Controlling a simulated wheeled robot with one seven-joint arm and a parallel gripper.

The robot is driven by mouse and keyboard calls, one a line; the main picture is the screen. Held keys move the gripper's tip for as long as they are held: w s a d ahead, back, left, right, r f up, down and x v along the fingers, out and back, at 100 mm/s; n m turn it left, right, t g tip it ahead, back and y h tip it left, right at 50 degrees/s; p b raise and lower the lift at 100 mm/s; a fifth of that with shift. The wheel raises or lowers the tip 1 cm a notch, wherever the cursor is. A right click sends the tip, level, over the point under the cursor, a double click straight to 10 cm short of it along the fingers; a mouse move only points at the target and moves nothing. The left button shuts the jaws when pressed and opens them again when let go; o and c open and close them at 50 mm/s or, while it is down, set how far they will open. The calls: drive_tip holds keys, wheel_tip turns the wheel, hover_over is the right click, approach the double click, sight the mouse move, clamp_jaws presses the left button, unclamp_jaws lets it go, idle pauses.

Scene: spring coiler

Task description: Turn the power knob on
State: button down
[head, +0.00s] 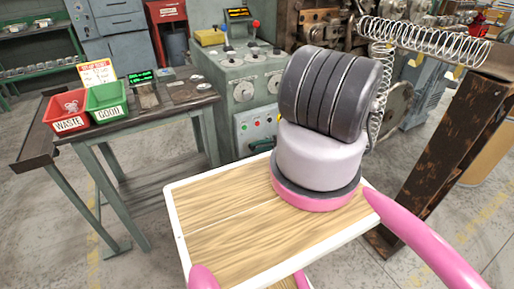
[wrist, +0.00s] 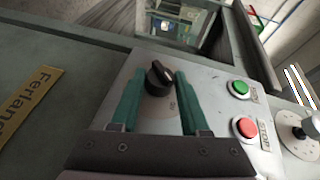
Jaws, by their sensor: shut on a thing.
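The power knob (wrist: 157,82) is a round black knob with a raised grip and a pale pointer mark, on a light grey control box (wrist: 165,120) in the wrist view. Lettering on the plate below the knob is too small to read. In the head view my arm's thick links block the middle, and neither the gripper nor the knob can be made out.
A green button (wrist: 239,88) and a red button (wrist: 246,127) sit close right of the knob. A yellow label (wrist: 30,100) is at the left. In the head view a grey-green machine (head: 225,90) with dials stands behind my arm, and a side table (head: 150,112) holds red and green bins.

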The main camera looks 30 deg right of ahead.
idle(0.4)
drive_tip(key=shift+c, duration=2)
unclamp_jaws()
drive_tip(key=v, duration=1)
drive_tip(key=shift+d, duration=0.4)
drive_tip(key=shift+s, duration=0.1)
